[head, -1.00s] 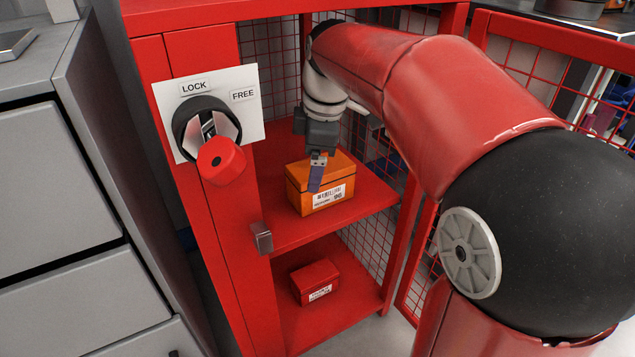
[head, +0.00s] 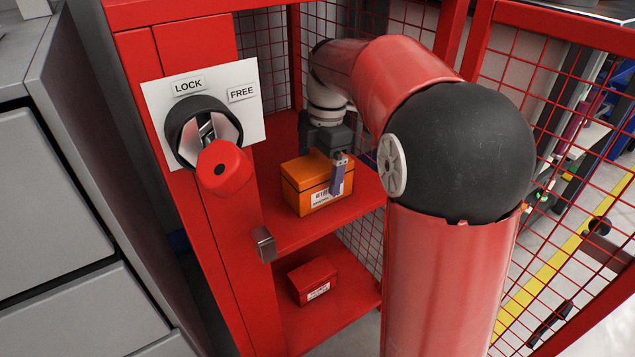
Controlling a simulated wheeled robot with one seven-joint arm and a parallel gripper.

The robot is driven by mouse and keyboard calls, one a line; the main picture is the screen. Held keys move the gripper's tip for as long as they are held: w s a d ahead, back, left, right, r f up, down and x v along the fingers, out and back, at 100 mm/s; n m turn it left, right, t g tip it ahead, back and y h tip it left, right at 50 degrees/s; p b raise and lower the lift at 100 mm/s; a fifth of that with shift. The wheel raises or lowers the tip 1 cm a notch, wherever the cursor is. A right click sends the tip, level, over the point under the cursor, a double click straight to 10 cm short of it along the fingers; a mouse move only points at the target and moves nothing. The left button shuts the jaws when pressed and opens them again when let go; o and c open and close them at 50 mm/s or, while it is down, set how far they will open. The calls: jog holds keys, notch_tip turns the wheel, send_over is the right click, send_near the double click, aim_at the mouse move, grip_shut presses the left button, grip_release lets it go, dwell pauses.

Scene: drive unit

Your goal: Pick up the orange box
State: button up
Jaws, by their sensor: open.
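The orange box (head: 302,187) stands on the upper shelf (head: 290,232) of the red cabinet, with a white barcode label on its front. My gripper (head: 338,180) is at the box's right side, pointing down. One finger shows in front of the label and covers part of it. The other finger is hidden, so I cannot tell whether the gripper touches the box. The jaws are open.
A smaller red box (head: 313,279) sits on the lower shelf. A red lock knob (head: 221,168) projects from the cabinet's front left. The mesh door (head: 562,215) stands open on the right. Grey drawers (head: 50,200) are at the left.

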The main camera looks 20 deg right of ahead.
jog(key=f, duration=0.3)
jog(key=shift+a+b, duration=0.25)
jog(key=shift+b, duration=0.05)
jog(key=c, duration=1.2)
jog(key=shift+r, duration=0.1)
jog(key=shift+c, duration=0.7)
jog(key=shift+r, duration=0.1)
